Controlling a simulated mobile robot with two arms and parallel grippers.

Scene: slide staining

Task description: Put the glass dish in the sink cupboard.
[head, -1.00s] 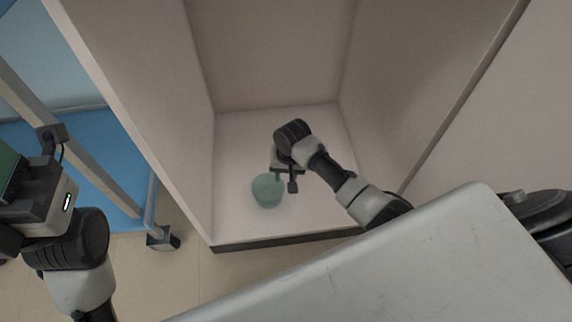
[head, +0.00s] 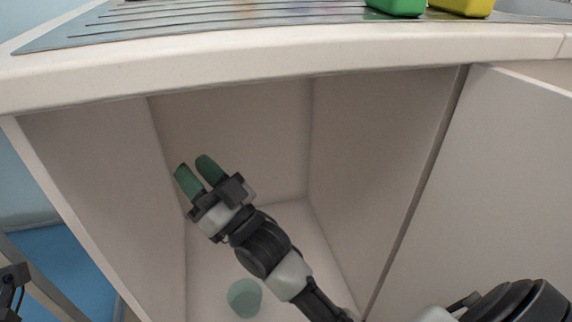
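The glass dish (head: 245,298), a pale green translucent cup shape, stands on the floor of the sink cupboard (head: 395,130), low in the head view. My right gripper (head: 197,177) is inside the cupboard opening, above and beyond the dish in the picture. Its two green-tipped fingers are apart with nothing between them, and it does not touch the dish. Part of my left arm shows at the lower left edge; its gripper fingers are not visible.
The cupboard door (head: 530,140) stands open at the right. The counter (head: 300,62) runs above the opening, with a metal drainboard (head: 200,22), a green object (head: 396,6) and a yellow object (head: 462,6). A blue-shelved cart (head: 65,270) stands at the left.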

